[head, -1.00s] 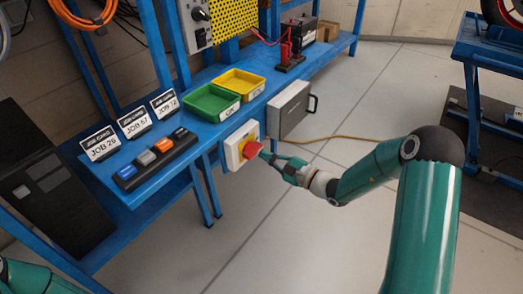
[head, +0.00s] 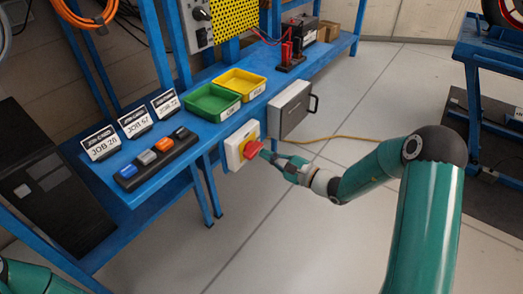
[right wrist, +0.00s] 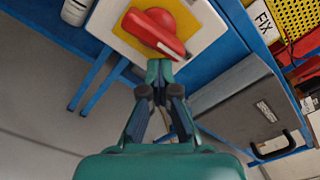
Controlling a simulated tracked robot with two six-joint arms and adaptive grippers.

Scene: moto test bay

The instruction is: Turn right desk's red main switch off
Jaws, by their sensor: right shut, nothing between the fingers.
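The red main switch (head: 254,149) is a rotary knob with a grip bar, on a yellow plate in a white box (head: 234,150) at the front edge of the blue desk (head: 190,150). In the right wrist view the red knob (right wrist: 155,32) is at the top, its bar slanting from upper left to lower right. My right gripper (head: 267,155) is shut and empty, its tips right at the knob. In the right wrist view the shut fingertips (right wrist: 159,70) lie just below the bar; I cannot tell whether they touch. My left gripper is out of view.
A grey case (head: 290,108) hangs beside the switch box. Green (head: 212,103) and yellow (head: 240,84) bins, job cards (head: 134,122) and a button strip (head: 156,158) are on the desk. A yellow cable (head: 335,138) runs behind my right arm. The floor in front is clear.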

